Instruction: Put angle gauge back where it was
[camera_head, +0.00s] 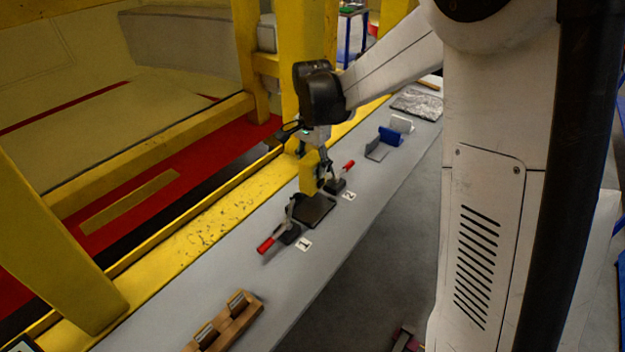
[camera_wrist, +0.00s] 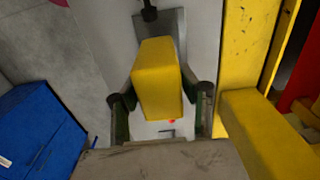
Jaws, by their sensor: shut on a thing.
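My gripper (camera_wrist: 160,100) is shut on a yellow block (camera_wrist: 158,75), whose sides sit between the two fingers. In the head view the yellow block (camera_head: 308,172) hangs upright under the gripper, above or just behind a dark flat plate (camera_head: 314,210) on the grey bench. I cannot tell whether it touches the bench or plate, or whether this block is the angle gauge. A red-handled clamp (camera_head: 283,236) stands by label 1, and another red-handled clamp (camera_head: 340,180) by label 2, on either side of the dark plate.
A blue holder (camera_head: 390,136) and grey angled pieces stand farther along the grey bench (camera_head: 220,262). A wooden rack (camera_head: 228,322) with metal cylinders is at the near end. Yellow beams (camera_head: 180,255) run along the bench's left side. A blue box (camera_wrist: 40,130) shows in the wrist view.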

